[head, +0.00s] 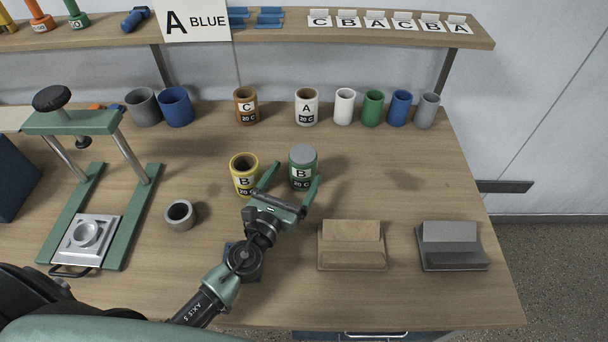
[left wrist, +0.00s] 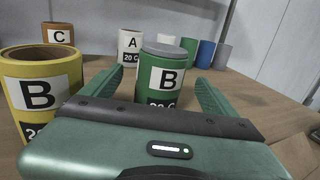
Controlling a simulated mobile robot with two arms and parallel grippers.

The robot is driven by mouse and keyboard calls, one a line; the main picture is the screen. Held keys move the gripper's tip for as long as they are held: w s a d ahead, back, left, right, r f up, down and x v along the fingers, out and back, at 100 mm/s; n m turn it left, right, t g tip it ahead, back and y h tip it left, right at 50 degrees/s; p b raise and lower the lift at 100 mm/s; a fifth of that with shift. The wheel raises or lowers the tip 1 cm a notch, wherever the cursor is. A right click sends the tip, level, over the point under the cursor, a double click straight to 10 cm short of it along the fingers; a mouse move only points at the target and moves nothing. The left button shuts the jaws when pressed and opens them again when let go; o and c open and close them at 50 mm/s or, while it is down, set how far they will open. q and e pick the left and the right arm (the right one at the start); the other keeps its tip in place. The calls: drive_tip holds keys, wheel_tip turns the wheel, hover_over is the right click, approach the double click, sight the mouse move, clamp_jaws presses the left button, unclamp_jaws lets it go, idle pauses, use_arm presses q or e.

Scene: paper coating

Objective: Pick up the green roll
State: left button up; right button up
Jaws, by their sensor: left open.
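A green roll (head: 303,167) with a grey top and a white "B 20 C" label stands upright on the table. It also shows in the left wrist view (left wrist: 167,72). My left gripper (head: 296,179) is open, with its two fingers reaching to either side of this roll. In the left wrist view (left wrist: 159,76) the roll stands between the fingertips, and no grip on it is visible. A smaller plain green cylinder (head: 373,108) stands in the back row. My right gripper is not in view.
A yellow "B" roll (head: 244,175) stands close left of the green roll. Brown "C" (head: 246,106) and white "A" (head: 306,106) rolls stand behind. A green press (head: 127,200) is at left; brown (head: 352,262) and grey (head: 450,262) stands are at right front. Table right of the green roll is clear.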

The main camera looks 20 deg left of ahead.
use_arm(q)
drive_tip(key=shift+w+f+b, duration=0.1)
drive_tip(key=shift+f+b, duration=0.2)
drive_tip(key=shift+f, duration=0.4)
drive_tip(key=shift+w, duration=0.15)
drive_tip(key=w, duration=0.2)
drive_tip(key=w+p, duration=0.1)
drive_tip(key=w, duration=0.1)
drive_tip(key=w+d, duration=0.1)
drive_tip(key=w, duration=0.2)
drive_tip(key=shift+r+p, duration=0.3)
drive_tip(key=shift+r, duration=0.1)
drive_tip(key=shift+w+f, duration=0.1)
drive_tip(key=shift+w, duration=0.1)
drive_tip(key=c, duration=1.6)
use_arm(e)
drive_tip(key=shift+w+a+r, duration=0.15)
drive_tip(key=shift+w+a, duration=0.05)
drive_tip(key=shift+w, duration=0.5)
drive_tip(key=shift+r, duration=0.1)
